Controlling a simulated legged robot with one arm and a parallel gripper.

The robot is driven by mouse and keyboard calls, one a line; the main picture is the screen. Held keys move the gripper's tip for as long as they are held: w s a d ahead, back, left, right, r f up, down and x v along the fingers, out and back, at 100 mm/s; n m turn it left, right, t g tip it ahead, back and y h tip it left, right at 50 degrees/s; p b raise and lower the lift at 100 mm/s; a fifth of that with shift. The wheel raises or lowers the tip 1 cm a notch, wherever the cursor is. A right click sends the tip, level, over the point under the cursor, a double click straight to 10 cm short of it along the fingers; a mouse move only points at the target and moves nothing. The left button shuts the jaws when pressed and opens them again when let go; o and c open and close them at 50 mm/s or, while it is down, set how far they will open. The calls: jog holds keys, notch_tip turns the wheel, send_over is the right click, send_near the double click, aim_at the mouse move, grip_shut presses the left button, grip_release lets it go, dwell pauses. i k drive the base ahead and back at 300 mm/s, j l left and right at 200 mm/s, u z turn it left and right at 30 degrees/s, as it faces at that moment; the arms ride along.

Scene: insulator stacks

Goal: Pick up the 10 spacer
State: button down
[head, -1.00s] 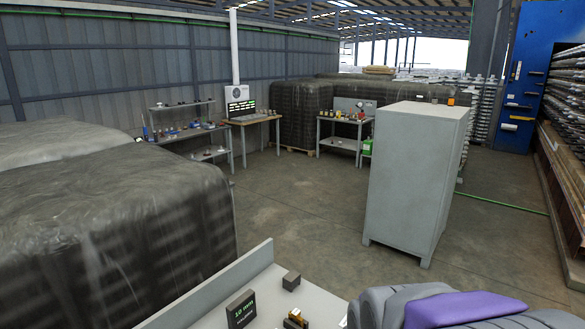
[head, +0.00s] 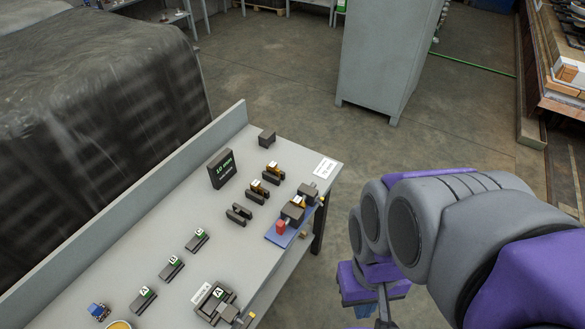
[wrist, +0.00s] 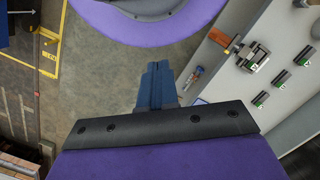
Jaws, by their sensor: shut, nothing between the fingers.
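A dark sign (head: 221,169) reading "10 mm" in green, with a smaller line I cannot read, stands on the grey table. Beside it lie dark slotted blocks: one with a brass-coloured piece (head: 273,172), another with a brass-coloured piece (head: 258,191), and a plain one (head: 239,214). I cannot tell which of these is the 10 spacer. My gripper's blue fingers (wrist: 155,68) are together and empty in the wrist view, over the floor beside the table. In the head view my arm is right of the table, clear of these pieces.
The grey table (head: 165,235) has a raised back edge. A dark cube (head: 267,139) sits near its far end. A blue plate (head: 283,228) with a red part is by the front edge. Lettered dark blocks (head: 171,268) lie nearer. A grey cabinet (head: 385,55) stands beyond open floor.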

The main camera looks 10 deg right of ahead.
aim_at(297, 201)
jog(key=l+u, duration=0.1)
jog(key=u, duration=0.65)
jog(key=k+u, duration=0.1)
jog(key=u, duration=0.3)
jog(key=k+l+u, duration=0.1)
jog(key=u, duration=0.25)
jog(key=k+l+u, duration=0.1)
jog(key=k+l, duration=0.05)
jog(key=k, duration=0.1)
